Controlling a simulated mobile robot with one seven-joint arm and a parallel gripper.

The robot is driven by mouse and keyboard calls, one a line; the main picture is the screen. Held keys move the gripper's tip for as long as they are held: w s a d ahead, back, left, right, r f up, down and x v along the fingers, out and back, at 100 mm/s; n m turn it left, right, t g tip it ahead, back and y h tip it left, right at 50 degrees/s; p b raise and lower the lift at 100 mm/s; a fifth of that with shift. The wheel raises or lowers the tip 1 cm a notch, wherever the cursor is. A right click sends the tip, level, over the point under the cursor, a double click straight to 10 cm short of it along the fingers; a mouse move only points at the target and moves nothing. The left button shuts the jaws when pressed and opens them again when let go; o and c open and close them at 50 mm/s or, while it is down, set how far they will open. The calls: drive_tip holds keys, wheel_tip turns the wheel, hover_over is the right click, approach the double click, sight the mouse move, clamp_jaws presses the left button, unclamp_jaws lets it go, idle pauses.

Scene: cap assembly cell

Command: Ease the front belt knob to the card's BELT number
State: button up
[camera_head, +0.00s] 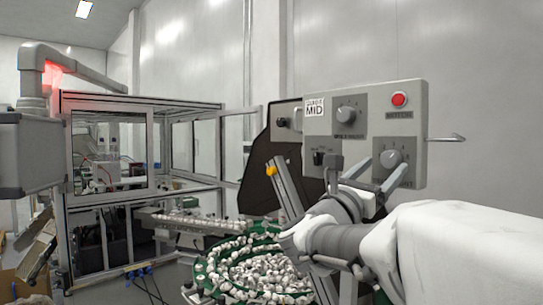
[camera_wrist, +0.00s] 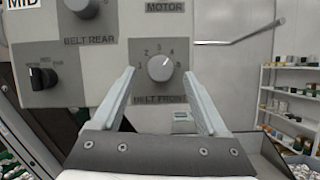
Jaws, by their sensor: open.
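The front belt knob (camera_wrist: 160,68) is a round grey dial labelled BELT FRONT on the control box; its white mark points up and to the right, near the 4. It also shows at the box's lower right in the head view (camera_head: 391,159). My gripper (camera_wrist: 159,78) is open, its fingers on either side of the knob in the wrist view; I cannot tell whether they touch it. In the head view my gripper (camera_head: 367,170) is in front of the panel. The white card (camera_head: 315,107) at the box's upper left reads MID; its smaller line is too small to read.
The BELT REAR knob (camera_head: 346,113) is up and left, with a dark selector switch (camera_head: 319,157) below it. A red motor button (camera_head: 399,99) and a thin bar (camera_head: 446,138) are at the right. A green bowl of white caps (camera_head: 205,270) stands below left.

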drive_tip(key=shift+x, duration=1)
drive_tip(key=shift+f, duration=0.1)
clamp_jaws()
